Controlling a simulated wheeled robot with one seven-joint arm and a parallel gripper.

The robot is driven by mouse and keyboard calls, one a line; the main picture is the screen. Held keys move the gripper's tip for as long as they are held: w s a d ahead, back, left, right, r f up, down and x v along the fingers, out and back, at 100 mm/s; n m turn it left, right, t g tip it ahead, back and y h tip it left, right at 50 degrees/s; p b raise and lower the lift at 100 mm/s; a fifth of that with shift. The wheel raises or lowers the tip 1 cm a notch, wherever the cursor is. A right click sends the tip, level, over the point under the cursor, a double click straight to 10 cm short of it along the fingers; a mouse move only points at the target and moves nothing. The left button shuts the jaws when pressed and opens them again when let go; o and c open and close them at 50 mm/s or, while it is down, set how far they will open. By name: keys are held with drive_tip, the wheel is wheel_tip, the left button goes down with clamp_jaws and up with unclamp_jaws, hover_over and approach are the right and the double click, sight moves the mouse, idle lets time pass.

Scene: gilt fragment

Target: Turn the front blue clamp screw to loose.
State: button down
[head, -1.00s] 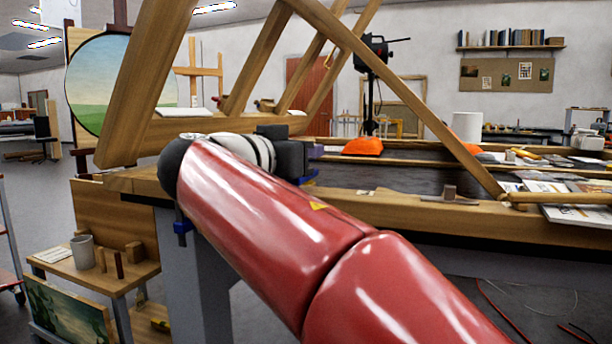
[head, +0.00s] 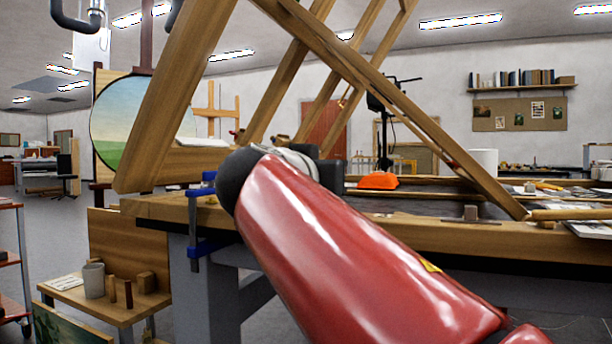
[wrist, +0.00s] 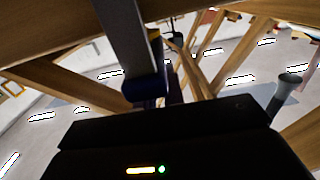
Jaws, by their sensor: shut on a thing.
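A blue clamp (head: 206,248) with a dark upright bar grips the front left corner of the wooden bench in the head view, just left of my red arm. In the wrist view a grey bar comes down from the top to a blue clamp part (wrist: 147,88), close in front of my gripper (wrist: 163,101). My gripper is shut on a part of the clamp, seemingly its screw. The fingertips and the screw itself are mostly hidden by the dark gripper body. In the head view my arm hides the gripper.
The wooden bench (head: 440,236) carries a slanted timber frame (head: 405,110) over its top. A low wooden stand (head: 128,305) with a mug (head: 94,280) and small blocks is at lower left. Open floor shows at far left.

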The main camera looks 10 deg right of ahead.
drive_tip(key=c, duration=1.5)
unclamp_jaws()
drive_tip(key=v, duration=0.7)
drive_tip(key=shift+s+a, duration=0.25)
drive_tip(key=shift+s, duration=0.1)
